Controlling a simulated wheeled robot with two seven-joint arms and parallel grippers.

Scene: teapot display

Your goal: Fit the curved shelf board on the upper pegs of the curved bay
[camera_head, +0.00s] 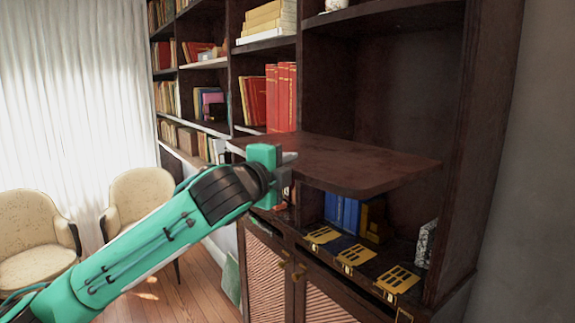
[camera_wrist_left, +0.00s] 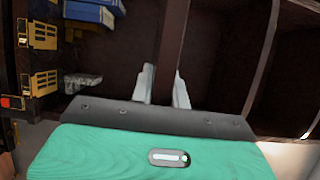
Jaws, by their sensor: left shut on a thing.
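The curved shelf board (camera_head: 350,165) is dark brown with a rounded front corner. It lies roughly level across the opening of the right bay (camera_head: 390,75), jutting out in front. My left gripper (camera_head: 290,158) is shut on the board's left end. In the left wrist view the two pale fingers (camera_wrist_left: 165,88) stand on either side of the board (camera_wrist_left: 172,40), seen edge-on as a dark strip. The upper pegs cannot be made out, and I cannot tell whether the board touches them. My right gripper is not in view.
Below the board, blue books (camera_head: 342,212), a pale speckled object (camera_head: 426,243) and several yellow pieces (camera_head: 397,279) sit on the lower ledge. Red binders (camera_head: 281,98) stand in the bay to the left. Two cream chairs (camera_head: 145,193) stand at the left by the curtain.

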